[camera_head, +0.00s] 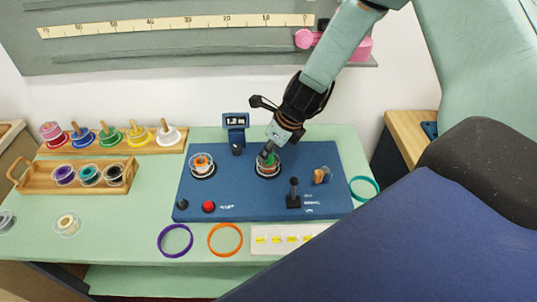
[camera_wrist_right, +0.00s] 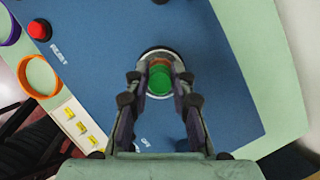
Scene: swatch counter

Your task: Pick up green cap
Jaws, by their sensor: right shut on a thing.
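The green cap (camera_head: 271,159) sits at the ring stand in the middle of the blue panel, partly hidden by my right gripper (camera_head: 267,152). In the right wrist view the green cap (camera_wrist_right: 159,84) is a round green disc between the two fingers of my right gripper (camera_wrist_right: 160,78), inside a pale ring. The right gripper is shut on the cap, pointing down at the stand. I cannot tell whether the cap is clear of the stand. My left gripper is not in view.
A second ring stand (camera_head: 202,164) with an orange piece is to the left on the blue panel (camera_head: 240,190). A black lever (camera_head: 294,193) and a red button (camera_head: 208,207) are nearer the front. A wooden tray (camera_head: 35,183) with several spools is at left. Loose rings lie around the panel.

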